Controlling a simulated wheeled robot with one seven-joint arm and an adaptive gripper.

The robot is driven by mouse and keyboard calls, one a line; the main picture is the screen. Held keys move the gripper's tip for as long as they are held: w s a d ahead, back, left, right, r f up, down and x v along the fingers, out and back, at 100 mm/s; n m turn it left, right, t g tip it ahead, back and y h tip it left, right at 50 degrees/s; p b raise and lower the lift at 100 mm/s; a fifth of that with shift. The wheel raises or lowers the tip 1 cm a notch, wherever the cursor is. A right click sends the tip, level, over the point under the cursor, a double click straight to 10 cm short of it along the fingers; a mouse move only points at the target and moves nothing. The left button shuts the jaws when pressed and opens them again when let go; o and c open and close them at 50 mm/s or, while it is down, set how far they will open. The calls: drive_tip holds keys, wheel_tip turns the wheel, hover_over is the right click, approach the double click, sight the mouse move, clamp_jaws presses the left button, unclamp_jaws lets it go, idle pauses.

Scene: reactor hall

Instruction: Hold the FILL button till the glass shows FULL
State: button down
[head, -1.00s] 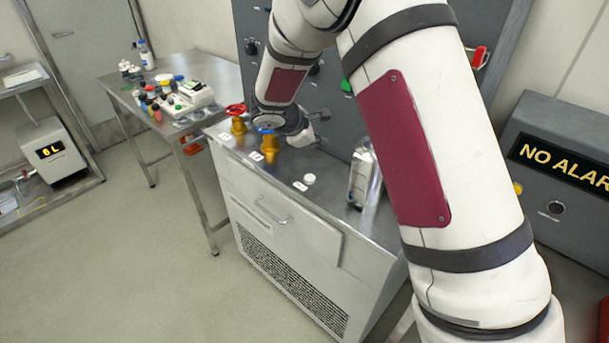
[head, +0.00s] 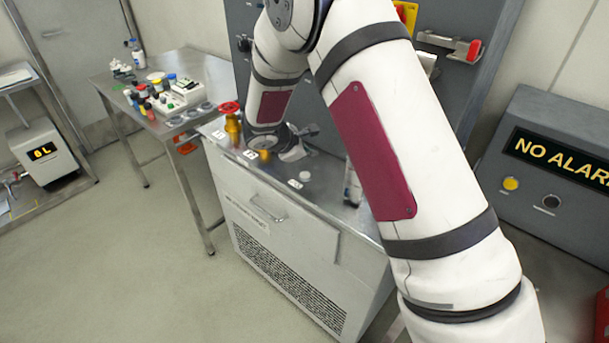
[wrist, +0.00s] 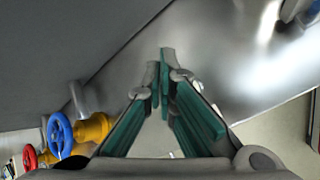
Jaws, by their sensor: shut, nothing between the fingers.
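A small white round button (head: 304,176) stands on the steel bench top (head: 325,198) in the head view, with a white label in front whose lettering I cannot read. I cannot confirm that it is FILL. A shiny upright vessel (head: 352,188), possibly the glass, stands to its right, mostly hidden behind my arm; no FULL reading shows. My gripper (head: 298,150) is low over the bench, behind the button and apart from it. In the wrist view my gripper (wrist: 164,60) has its fingertips together with nothing between them, above bare metal.
A red-wheeled valve (head: 230,112) and a blue-wheeled valve (wrist: 60,135) stand left of my gripper. A dark panel (head: 465,85) rises behind the bench. A side table (head: 115,80) holds bottles and caps. The alarm box (head: 560,160) reads "NO ALAR", cut by the frame edge.

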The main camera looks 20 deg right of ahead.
sight(307, 176)
drive_tip(key=shift+f+b, duration=0.55)
drive_tip(key=shift+f, duration=1.7)
drive_tip(key=shift+f, duration=0.15)
drive_tip(key=shift+f, duration=0.3)
drive_tip(key=shift+f+b, duration=0.3)
drive_tip(key=shift+f, duration=0.05)
idle(5.0)
